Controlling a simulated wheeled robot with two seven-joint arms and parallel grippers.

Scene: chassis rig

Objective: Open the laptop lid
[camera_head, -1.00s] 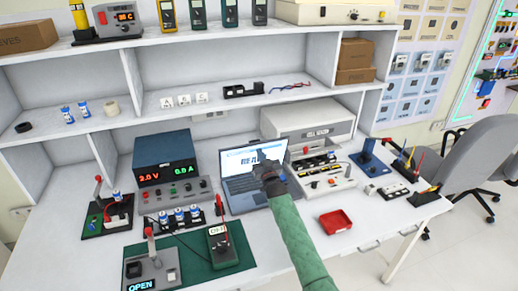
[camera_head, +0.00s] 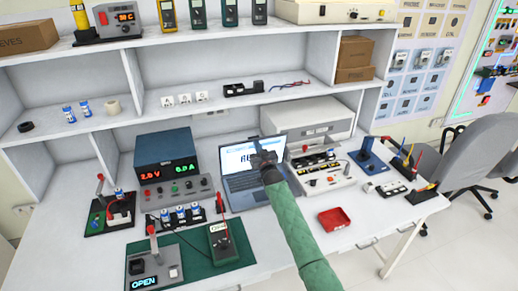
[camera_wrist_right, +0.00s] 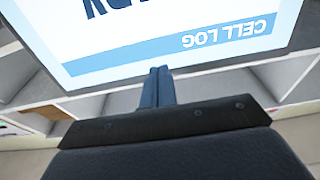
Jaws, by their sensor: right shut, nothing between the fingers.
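The laptop (camera_head: 243,186) stands on the bench with its lid raised. Its lit screen (camera_head: 236,160) faces me. My right gripper (camera_head: 257,143) is shut and empty, in front of the screen's right part, and hides some of it. In the right wrist view the closed fingertips (camera_wrist_right: 160,72) are by the edge of the screen (camera_wrist_right: 190,40), which reads "CELL LOG" upside down. I cannot tell whether they touch it. My left gripper is not in view.
A power supply (camera_head: 166,162) stands left of the laptop, with a row of small cells (camera_head: 180,216) and a meter (camera_head: 222,243) in front. A white tester (camera_head: 325,172) stands close on the right. A red tray (camera_head: 334,219) lies front right; the bench around it is clear.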

